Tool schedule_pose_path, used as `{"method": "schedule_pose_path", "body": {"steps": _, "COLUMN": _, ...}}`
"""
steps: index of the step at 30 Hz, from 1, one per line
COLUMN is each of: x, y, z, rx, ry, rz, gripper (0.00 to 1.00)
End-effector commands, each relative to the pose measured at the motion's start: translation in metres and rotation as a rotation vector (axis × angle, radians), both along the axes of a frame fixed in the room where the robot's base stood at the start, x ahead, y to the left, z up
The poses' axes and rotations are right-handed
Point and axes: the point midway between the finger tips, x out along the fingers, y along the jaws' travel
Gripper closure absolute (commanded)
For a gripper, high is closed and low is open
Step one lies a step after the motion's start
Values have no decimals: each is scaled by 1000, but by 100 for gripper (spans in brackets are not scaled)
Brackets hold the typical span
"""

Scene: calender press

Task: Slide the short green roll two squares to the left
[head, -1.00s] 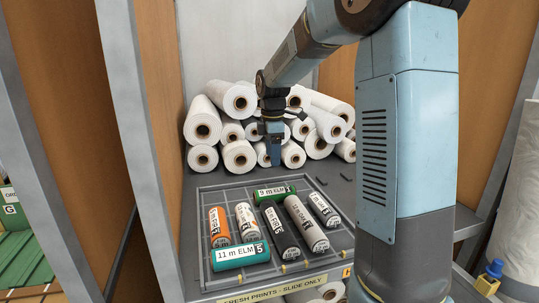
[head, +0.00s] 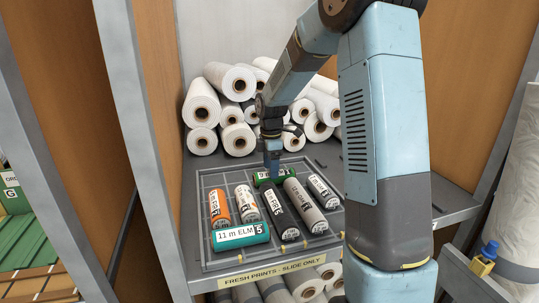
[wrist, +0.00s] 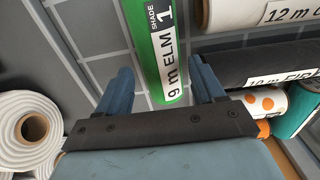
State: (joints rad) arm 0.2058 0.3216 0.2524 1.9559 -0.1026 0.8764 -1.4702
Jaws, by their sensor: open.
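The short green roll (head: 264,178), labelled 9 m ELM, lies crosswise in the back row of the gridded tray (head: 206,262). My gripper (head: 272,172) points down at it and partly covers it. In the wrist view the gripper's blue fingers (wrist: 162,82) are open, one on each side of the green roll (wrist: 158,35), with a gap showing on both sides. I cannot tell how low the fingertips reach beside it.
Squares left of the green roll look bare. In front lie an orange roll (head: 219,208), a white roll (head: 246,204), a black roll (head: 280,212), a grey roll (head: 303,194) and a teal roll (head: 241,236). Another white roll (head: 322,191) lies at right. White rolls (head: 238,83) are stacked behind.

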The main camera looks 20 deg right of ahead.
Motion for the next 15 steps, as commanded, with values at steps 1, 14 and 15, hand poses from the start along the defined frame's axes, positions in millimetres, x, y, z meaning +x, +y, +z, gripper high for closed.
{"method": "schedule_pose_path", "body": {"steps": 1, "x": -1, "y": 0, "z": -7, "rx": 0, "ry": 2, "rz": 0, "gripper": 32}}
{"method": "schedule_pose_path", "body": {"steps": 14, "x": 0, "y": 0, "z": -32, "rx": 0, "ry": -1, "rz": 1, "gripper": 32}}
{"method": "schedule_pose_path", "body": {"steps": 15, "x": 0, "y": 0, "z": -32, "rx": 0, "ry": -1, "rz": 1, "gripper": 32}}
